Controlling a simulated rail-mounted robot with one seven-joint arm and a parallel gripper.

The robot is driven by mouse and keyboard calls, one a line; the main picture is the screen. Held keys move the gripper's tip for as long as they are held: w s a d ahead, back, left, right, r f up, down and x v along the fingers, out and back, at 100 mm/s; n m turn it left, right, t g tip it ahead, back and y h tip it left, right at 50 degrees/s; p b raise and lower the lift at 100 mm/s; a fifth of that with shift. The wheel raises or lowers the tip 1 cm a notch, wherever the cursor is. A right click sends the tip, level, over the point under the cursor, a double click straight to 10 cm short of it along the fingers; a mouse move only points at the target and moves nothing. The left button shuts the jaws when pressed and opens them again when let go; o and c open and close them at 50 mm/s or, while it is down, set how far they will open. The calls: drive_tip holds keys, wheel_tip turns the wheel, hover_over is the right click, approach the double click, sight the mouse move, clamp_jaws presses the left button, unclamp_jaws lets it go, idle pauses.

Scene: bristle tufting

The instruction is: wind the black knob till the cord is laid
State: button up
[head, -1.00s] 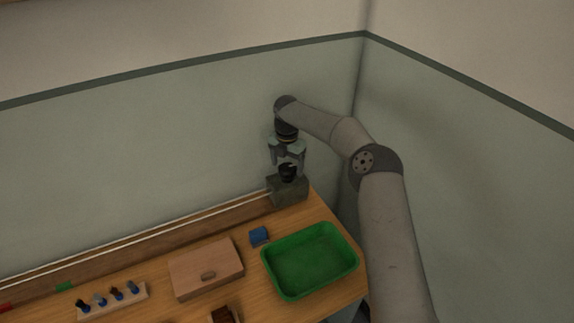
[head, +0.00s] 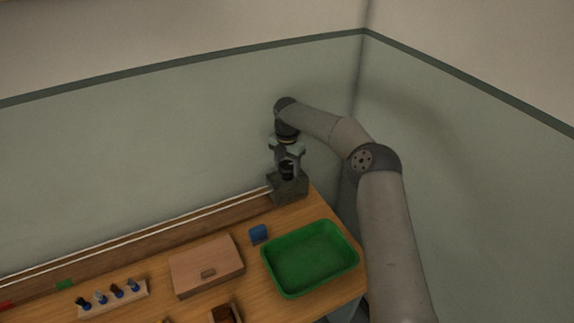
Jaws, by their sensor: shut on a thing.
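The black knob (head: 287,174) sits on top of a dark grey-green block (head: 289,191) at the back right corner of the table. My gripper (head: 287,168) points down over the block and is shut on the knob, its fingers partly hiding it. A pale cord (head: 140,241) runs from the block to the left along a long brown board (head: 170,237) at the back edge. I cannot tell at this size how the cord meets the block.
A green tray (head: 352,265) stands in front of the block. A small blue block (head: 258,233), a wooden box (head: 205,268), a rack (head: 140,295) with several blue and dark pegs, and a dark-filled wooden box (head: 226,313) are on the table. Walls stand close behind and right.

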drive_tip(key=m+b, duration=0.1)
drive_tip(key=m, duration=0.4)
drive_tip(key=shift+b, duration=0.35)
drive_tip(key=m+b, duration=0.1)
drive_tip(key=m, duration=0.5)
drive_tip(key=shift+w+a+m, duration=0.1)
drive_tip(key=shift+m, duration=0.3)
drive_tip(key=m, duration=1.2)
drive_tip(key=shift+w+m, duration=0.1)
drive_tip(key=shift+m, duration=0.3)
drive_tip(key=m, duration=0.6)
drive_tip(key=shift+r, duration=0.1)
drive_tip(key=m, duration=0.6)
drive_tip(key=shift+m, duration=0.3)
drive_tip(key=m, duration=0.6)
drive_tip(key=shift+d, duration=0.2)
drive_tip(key=m, duration=0.5)
drive_tip(key=shift+m, duration=0.4)
